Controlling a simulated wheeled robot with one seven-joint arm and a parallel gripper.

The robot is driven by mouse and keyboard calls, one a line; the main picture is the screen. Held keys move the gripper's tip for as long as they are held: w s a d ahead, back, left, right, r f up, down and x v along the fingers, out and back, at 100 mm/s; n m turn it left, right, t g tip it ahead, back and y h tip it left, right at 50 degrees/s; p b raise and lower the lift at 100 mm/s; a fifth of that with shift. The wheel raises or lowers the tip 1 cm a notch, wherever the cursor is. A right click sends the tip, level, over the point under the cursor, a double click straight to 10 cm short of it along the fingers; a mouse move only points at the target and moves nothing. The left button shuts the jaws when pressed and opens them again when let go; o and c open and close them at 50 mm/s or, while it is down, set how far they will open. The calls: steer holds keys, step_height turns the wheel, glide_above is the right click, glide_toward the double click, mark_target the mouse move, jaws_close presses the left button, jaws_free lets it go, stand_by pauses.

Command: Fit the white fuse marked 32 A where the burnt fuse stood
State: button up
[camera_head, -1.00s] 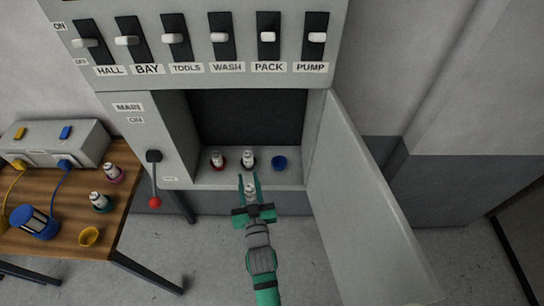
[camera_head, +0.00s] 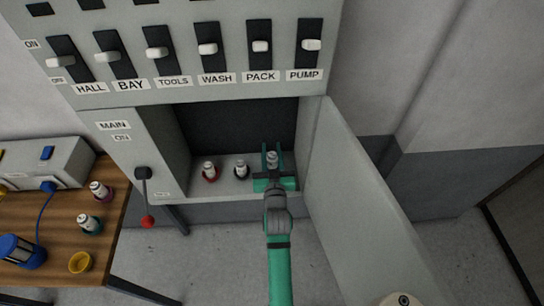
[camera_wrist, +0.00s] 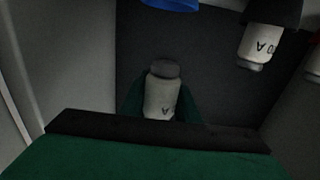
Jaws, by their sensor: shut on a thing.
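My gripper (camera_head: 272,154) is inside the open cabinet bay, shut on a white fuse (camera_head: 272,160) with a grey cap. In the wrist view the held fuse (camera_wrist: 161,95) stands between the fingers; an "A" shows on it, but its number cannot be read. The blue socket (camera_wrist: 172,4) shows at the top edge of the wrist view, apart from the fuse. In the head view the fuse and gripper hide it. Two white fuses stand left of my gripper, one in a red socket (camera_head: 210,175) and one in a black socket (camera_head: 241,173).
The cabinet door (camera_head: 355,200) stands open at the right. The main lever (camera_head: 147,195) hangs with its red knob down.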

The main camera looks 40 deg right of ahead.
steer(key=w+f, duration=0.1)
steer(key=d+f, duration=0.1)
steer(key=w+d+f, duration=0.1)
steer(key=f, duration=0.1)
steer(key=shift+w+d, duration=0.15)
steer(key=shift+w, duration=0.15)
steer(key=shift+f, duration=1.55)
steer(key=shift+f, duration=0.3)
steer(key=o, duration=1)
steer(key=shift+o, duration=0.2)
steer(key=shift+s+r, duration=0.1)
steer(key=shift+r, duration=0.25)
steer(key=v, duration=1.2)
steer(key=shift+f, duration=0.1)
